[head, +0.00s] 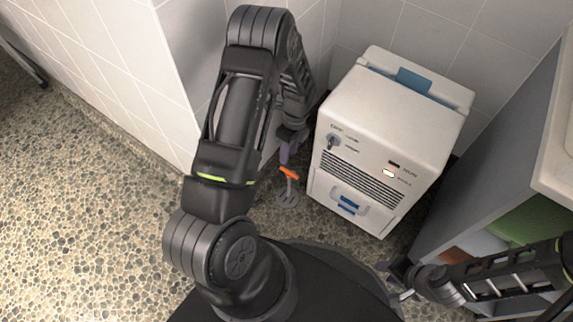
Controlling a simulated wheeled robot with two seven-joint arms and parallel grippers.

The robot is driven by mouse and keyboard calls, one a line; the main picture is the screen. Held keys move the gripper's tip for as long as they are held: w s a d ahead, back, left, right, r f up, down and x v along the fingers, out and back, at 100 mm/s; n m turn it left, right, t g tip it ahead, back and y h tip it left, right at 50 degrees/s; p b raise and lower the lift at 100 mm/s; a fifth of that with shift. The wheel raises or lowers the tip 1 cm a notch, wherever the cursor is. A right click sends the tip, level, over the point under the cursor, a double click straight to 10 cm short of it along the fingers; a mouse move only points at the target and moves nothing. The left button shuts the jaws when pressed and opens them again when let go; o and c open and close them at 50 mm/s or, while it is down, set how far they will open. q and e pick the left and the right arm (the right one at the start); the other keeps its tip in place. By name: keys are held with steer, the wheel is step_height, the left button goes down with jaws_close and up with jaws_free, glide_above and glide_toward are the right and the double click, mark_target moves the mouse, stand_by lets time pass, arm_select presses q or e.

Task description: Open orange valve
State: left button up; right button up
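The orange valve (289,173) is a small orange handle on a grey stem with a round grey part (287,198) below it. It is near the floor, left of the white machine. My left gripper (285,153) has purple fingers and hangs just above the orange handle in the picture. I cannot tell whether it touches the handle, and its finger gap is hidden. My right gripper (397,281) is at the lower right, far from the valve, with its fingertips apart and nothing seen between them.
A white machine (385,115) with a blue-handled front and a vent stands right of the valve. Tiled walls (120,60) close in behind and left. A grey cabinet (490,150) with open shelves is at the right. The pebbled floor (80,200) is clear at left.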

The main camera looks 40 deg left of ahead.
mark_target(286, 169)
arm_select(q)
steer(key=f+b, duration=0.1)
steer(key=f, duration=0.2)
steer(key=s+f+b, duration=0.1)
steer(key=f, duration=0.2)
steer(key=shift+s+f, duration=0.15)
steer(key=shift+f, duration=0.2)
steer(key=shift+c, duration=0.5)
jaws_close()
